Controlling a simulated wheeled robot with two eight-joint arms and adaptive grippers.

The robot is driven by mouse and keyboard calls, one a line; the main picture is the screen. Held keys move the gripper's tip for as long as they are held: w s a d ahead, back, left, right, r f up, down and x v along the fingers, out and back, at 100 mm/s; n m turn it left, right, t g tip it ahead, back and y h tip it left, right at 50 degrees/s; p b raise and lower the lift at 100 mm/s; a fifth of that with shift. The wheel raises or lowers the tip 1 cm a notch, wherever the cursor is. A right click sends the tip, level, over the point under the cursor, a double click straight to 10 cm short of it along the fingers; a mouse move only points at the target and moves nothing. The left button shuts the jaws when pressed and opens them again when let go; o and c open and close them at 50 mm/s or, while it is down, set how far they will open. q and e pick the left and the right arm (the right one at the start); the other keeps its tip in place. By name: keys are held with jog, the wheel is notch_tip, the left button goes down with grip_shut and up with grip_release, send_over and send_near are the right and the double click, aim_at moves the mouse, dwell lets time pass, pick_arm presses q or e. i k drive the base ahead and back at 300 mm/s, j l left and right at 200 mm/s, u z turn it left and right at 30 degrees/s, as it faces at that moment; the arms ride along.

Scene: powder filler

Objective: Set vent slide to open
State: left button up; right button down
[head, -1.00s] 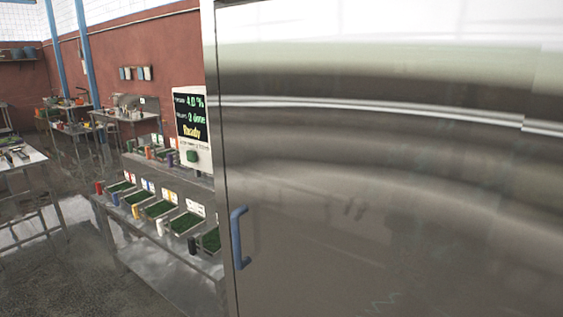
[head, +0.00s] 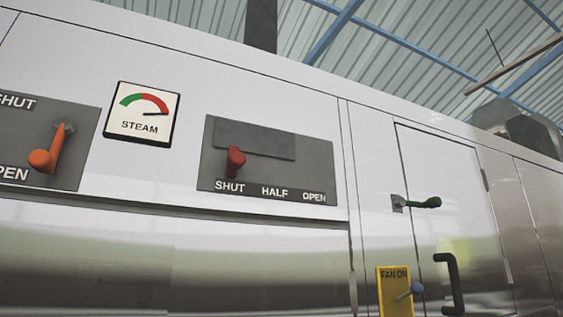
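The slide with a red knob (head: 235,161) sits on a dark grey plate (head: 285,178) on the white machine front. The plate reads SHUT, HALF and OPEN from left to right. The red knob stands at the left end, above SHUT. No label in view names this slide as the vent. Neither of my grippers shows in the head view.
Left of the plate are a STEAM gauge (head: 143,113) and an orange lever (head: 47,155) on a SHUT/OPEN plate. To the right are a door with a green-tipped latch (head: 424,202), a black handle (head: 449,284) and a yellow FAN ON plate (head: 392,292).

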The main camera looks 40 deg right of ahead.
aim_at(235, 157)
jog(key=l+z, duration=0.1)
jog(key=z, duration=1.1)
